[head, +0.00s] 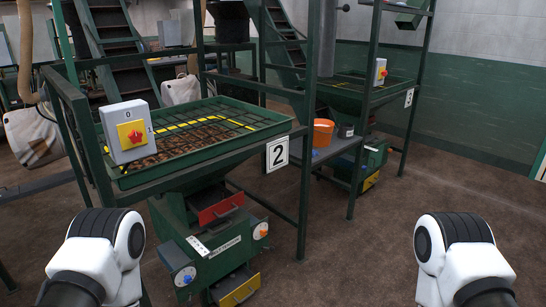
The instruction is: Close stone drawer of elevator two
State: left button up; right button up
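Elevator two is the green machine with the number 2 sign (277,154) on its corner. Below its hopper is a red-fronted drawer (220,208) with a handle; it appears to stick out from the housing. Lower down, a yellow-fronted drawer (240,291) also appears to stick out, near the picture's bottom edge. I cannot read a label telling which one is the stone drawer. White and black links of my two arms show at the lower left and lower right. Neither gripper is in view.
A green hopper tray (200,139) with a yellow-striped grid sits above the drawers. A switch box (127,131) hangs at its near left corner. An orange bucket (322,133) stands on a shelf behind. Machine 3 (409,98) is at the back right. Brown floor (350,240) is clear to the right.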

aim_at(229, 281)
jog(key=i+l+z, duration=1.05)
jog(key=i, duration=0.15)
jog(key=i+z, duration=0.35)
jog(key=i, duration=0.5)
jog(key=i+l+u, duration=0.15)
jog(key=i, duration=0.35)
jog(key=i+l, duration=0.1)
jog(key=i, duration=0.45)
jog(key=i+l+u, duration=0.1)
jog(key=i, duration=0.4)
jog(key=i+l+u, duration=0.2)
jog(key=i+u, duration=0.2)
jog(key=i+l+u, duration=0.75)
jog(key=u, duration=3)
jog(key=i+j+z, duration=0.4)
jog(key=i+j, duration=0.2)
jog(key=i, duration=0.45)
jog(key=i+j+z, duration=0.45)
jog(key=i+j, duration=0.45)
